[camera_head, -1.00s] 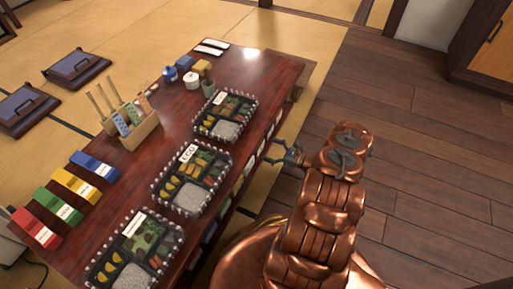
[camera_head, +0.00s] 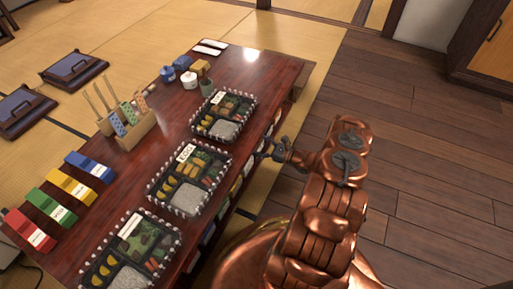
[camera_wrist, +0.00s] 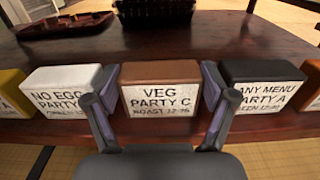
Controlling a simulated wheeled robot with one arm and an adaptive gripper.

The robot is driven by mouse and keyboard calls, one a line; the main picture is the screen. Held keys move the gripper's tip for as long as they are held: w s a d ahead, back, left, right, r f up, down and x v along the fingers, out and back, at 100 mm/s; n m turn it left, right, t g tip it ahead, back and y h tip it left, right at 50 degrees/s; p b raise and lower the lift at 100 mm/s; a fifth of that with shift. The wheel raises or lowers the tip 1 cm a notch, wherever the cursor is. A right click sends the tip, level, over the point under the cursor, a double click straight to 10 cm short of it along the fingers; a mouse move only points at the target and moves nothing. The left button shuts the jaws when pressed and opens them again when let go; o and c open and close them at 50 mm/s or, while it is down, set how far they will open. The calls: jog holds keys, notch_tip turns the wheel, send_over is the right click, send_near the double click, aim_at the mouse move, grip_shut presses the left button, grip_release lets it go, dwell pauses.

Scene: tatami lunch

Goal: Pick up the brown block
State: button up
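The brown block (camera_wrist: 160,72) shows in the middle of the wrist view, with a white label reading "VEG PARTY C". It stands in a row along the near side of the dark red table (camera_head: 262,72). My gripper (camera_wrist: 159,84) is open, with one finger at each side of the block. I cannot tell whether the fingers touch it. In the head view my gripper (camera_head: 268,153) is at the table's right side, and I cannot make out the brown block there.
A white-labelled block (camera_wrist: 62,88) stands left of the brown one and a black block (camera_wrist: 262,85) right of it, both close to the fingers. Bento trays (camera_head: 190,178) stand on the table. Coloured blocks (camera_head: 70,187) lie at its left edge. Wooden floor (camera_head: 430,150) at right is clear.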

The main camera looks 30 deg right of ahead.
jog(key=c, duration=0.6)
jog(key=shift+o, duration=0.2)
